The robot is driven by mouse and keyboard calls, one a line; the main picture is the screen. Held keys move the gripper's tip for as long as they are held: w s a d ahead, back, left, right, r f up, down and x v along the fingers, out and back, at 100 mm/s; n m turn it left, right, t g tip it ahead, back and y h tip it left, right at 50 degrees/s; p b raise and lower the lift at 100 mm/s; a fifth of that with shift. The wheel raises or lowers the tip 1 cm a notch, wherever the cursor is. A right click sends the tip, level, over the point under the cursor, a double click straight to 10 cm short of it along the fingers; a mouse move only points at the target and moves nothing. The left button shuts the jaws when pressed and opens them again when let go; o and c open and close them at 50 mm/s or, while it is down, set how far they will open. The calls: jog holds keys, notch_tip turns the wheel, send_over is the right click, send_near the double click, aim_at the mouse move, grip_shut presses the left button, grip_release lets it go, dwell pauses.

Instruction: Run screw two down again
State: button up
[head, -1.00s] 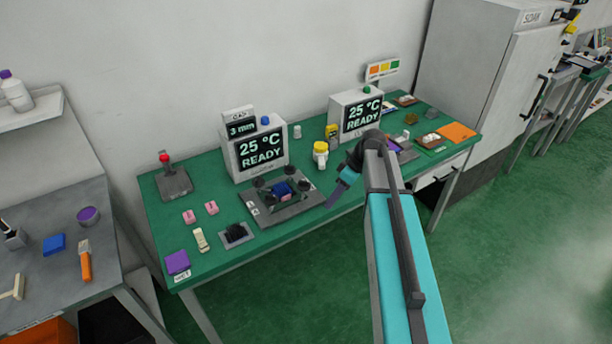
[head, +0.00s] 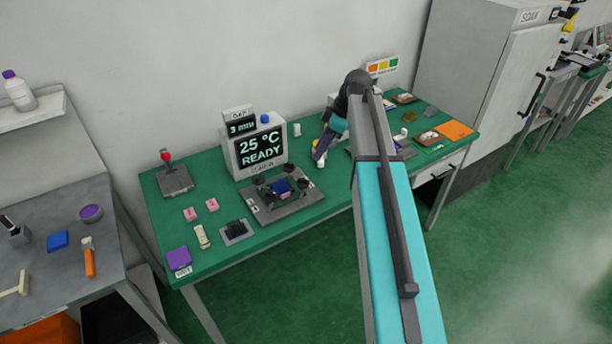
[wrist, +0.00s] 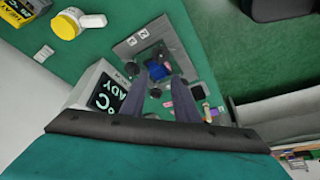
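The clamp fixture is a grey plate (head: 262,214) with several black screw knobs (head: 303,184) around a blue block (head: 280,187) with a pink piece at its front. In the wrist view the plate (wrist: 128,50) carries two small white labels, too small to read surely, and the blue block (wrist: 155,71) shows between my fingers. Which knob is screw two I cannot tell. My gripper (head: 319,157) hangs above the table, right of the fixture and apart from it. In the wrist view its two fingers (wrist: 161,78) are spread with nothing between them.
A display box (head: 262,150) reading 25 °C READY stands behind the fixture. A red-knobbed lever (head: 167,158) is left. Pink blocks (head: 190,214) and a black pad (head: 236,230) lie left of the plate.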

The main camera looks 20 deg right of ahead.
aim_at(303, 179)
jog(key=shift+f, duration=0.2)
jog(key=shift+p+x, duration=2.5)
jog(key=shift+x, duration=4.25)
jog(key=shift+a, duration=0.1)
grip_shut()
